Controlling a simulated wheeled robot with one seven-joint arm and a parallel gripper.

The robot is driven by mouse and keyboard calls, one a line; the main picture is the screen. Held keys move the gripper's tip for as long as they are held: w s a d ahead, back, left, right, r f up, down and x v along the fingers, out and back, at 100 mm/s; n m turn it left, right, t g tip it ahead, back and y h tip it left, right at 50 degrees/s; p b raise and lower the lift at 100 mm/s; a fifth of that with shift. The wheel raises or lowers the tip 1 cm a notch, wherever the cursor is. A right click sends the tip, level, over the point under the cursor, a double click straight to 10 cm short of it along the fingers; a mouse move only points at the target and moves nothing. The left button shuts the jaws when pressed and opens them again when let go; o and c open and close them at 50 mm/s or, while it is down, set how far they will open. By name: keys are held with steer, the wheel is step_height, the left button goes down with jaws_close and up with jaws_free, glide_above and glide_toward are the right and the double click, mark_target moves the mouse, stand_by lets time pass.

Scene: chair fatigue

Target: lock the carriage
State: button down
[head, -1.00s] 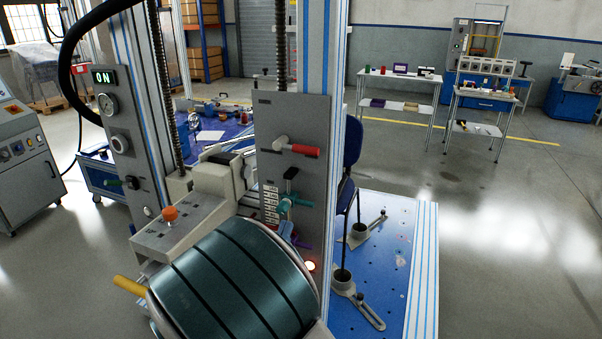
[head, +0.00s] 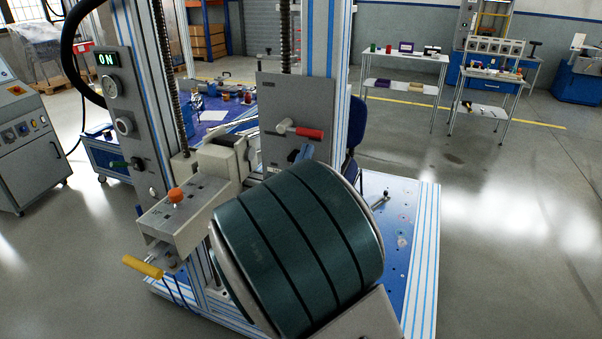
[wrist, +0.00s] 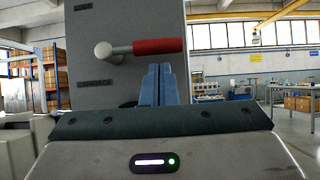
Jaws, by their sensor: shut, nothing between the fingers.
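The carriage lever has a red grip (head: 309,133) on a pale metal hub and sticks out to the right, roughly level, from a grey panel (head: 281,95). The wrist view shows its red grip (wrist: 158,46) close up, with the words LOCK above the hub and CARRIAGE below it on the panel (wrist: 120,75). My gripper (wrist: 158,85) has its blue fingers shut together with nothing between them. The fingertips stand just below the red grip in the picture; I cannot tell whether they touch it. In the head view my gripper (head: 303,153) is mostly hidden behind my arm.
An orange knob (head: 175,195) and a yellow handle (head: 142,267) are on the machine at left. A gauge panel (head: 118,120) reads ON. A blue chair (head: 356,125) stands behind the upright, over a blue perforated base (head: 395,205). Open floor lies to the right.

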steer(key=shift+w+r, duration=0.1)
steer(key=shift+r, duration=0.25)
